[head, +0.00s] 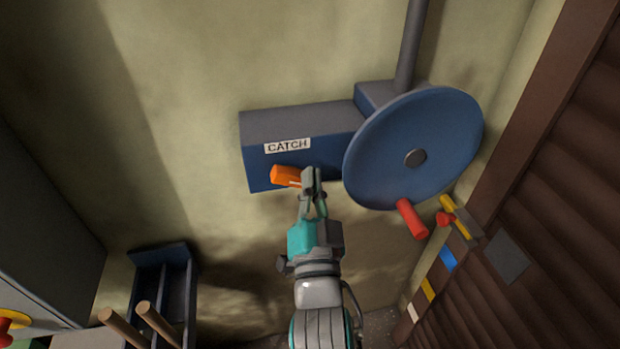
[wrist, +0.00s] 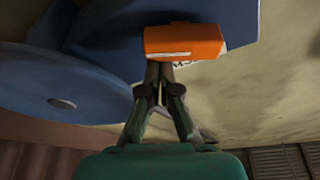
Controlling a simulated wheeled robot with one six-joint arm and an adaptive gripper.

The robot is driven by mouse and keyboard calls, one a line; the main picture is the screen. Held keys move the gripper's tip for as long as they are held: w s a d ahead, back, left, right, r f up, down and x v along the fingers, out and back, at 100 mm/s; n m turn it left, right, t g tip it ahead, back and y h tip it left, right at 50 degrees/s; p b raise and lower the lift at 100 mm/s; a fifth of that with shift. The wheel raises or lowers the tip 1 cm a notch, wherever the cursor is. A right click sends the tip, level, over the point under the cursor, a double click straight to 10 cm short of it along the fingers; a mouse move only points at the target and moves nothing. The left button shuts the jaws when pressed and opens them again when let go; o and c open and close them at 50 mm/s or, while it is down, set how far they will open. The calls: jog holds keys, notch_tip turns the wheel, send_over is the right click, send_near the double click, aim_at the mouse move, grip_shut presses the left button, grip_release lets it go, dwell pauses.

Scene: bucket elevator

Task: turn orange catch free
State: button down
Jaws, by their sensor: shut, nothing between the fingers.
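The orange catch (head: 284,176) is a short bar on the front of a blue box (head: 330,155), below a white label reading CATCH (head: 288,146). It lies nearly level, tilted slightly down to the right. My gripper (head: 312,177) is shut and empty at the right end of the catch and hides that end. In the wrist view the catch (wrist: 184,42) is just beyond the tips of my gripper (wrist: 158,72). I cannot tell whether the fingertips touch it.
A large blue wheel (head: 440,130) with a red handle (head: 412,218) is close on the right. A rail with coloured marks and a yellow pointer (head: 452,210) stands beyond it. A dark rack (head: 165,254) with wooden handles is at lower left. The wall left of the box is clear.

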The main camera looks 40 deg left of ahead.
jog(key=f+m+h, duration=0.1)
jog(key=m, duration=0.3)
jog(key=m+h, duration=0.2)
jog(key=m, duration=0.2)
jog(key=f+m+h, duration=0.1)
jog(key=m, duration=0.3)
jog(key=shift+s+a+f+m+h, duration=0.2)
jog(key=shift+s+f+m+h, duration=0.1)
jog(key=shift+f+m, duration=0.1)
dwell(0.3)
jog(key=shift+w, duration=0.1)
